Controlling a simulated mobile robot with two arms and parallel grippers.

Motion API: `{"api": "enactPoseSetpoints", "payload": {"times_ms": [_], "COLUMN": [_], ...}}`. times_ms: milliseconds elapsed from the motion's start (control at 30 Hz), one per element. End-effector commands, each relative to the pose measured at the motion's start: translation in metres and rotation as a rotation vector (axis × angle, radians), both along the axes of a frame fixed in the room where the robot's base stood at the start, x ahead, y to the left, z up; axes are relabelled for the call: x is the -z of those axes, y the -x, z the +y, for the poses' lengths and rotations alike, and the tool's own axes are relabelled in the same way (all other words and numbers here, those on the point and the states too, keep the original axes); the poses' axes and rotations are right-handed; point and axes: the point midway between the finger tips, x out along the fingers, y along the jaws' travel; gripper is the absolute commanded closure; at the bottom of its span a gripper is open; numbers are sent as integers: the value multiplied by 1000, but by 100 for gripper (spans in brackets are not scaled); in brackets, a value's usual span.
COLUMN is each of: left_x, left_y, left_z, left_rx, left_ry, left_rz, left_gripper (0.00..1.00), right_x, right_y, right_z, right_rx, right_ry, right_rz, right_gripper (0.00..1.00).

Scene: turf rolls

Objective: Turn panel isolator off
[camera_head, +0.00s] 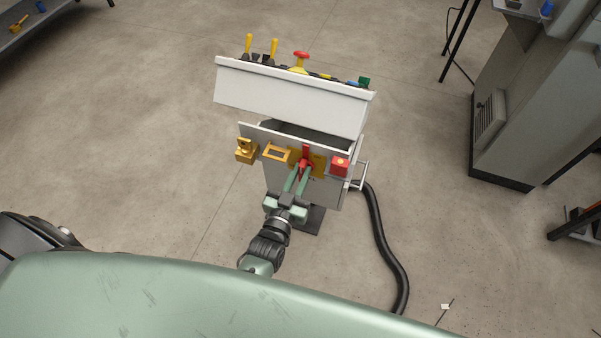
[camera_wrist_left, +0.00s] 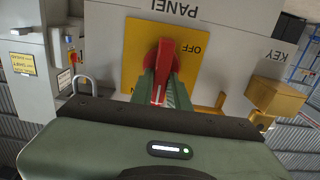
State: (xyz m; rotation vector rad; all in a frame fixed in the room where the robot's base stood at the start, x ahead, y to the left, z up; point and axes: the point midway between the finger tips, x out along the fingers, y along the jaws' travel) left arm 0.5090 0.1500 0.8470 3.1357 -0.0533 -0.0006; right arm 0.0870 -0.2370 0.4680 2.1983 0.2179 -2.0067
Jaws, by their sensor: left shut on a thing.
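The panel isolator has a red handle (camera_head: 306,151) on a yellow plate (camera_head: 320,164) on the front of the console. In the left wrist view the red handle (camera_wrist_left: 163,62) stands nearly upright in the picture on the yellow plate (camera_wrist_left: 200,72). The upside-down word OFF shows on the plate to the right of the handle. My left gripper (camera_head: 302,170) is shut on the handle, with a green finger on each side, as the left wrist view (camera_wrist_left: 162,90) also shows. My right gripper is not in view.
The grey console (camera_head: 290,90) has yellow levers and a red knob on top. A yellow frame (camera_head: 277,153), a yellow key box (camera_head: 246,155) and a red box (camera_head: 340,167) flank the isolator. A black hose (camera_head: 385,245) lies at right. A grey machine (camera_head: 515,105) stands further right.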

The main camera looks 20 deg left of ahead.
Motion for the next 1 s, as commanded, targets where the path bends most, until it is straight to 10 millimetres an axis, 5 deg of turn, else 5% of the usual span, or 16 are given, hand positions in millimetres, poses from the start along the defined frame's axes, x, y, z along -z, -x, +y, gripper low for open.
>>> {"api": "enactPoseSetpoints", "payload": {"times_ms": [367,1000], "left_x": [0,5], "left_y": [0,0], "left_z": [2,8], "left_rx": [1,1], "left_ry": [156,751], "left_rz": [5,26], "left_gripper": [100,100], "right_x": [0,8], "right_y": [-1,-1], "right_z": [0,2], "right_rx": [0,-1], "right_ry": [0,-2], "right_rz": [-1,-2], "right_gripper": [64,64]}}
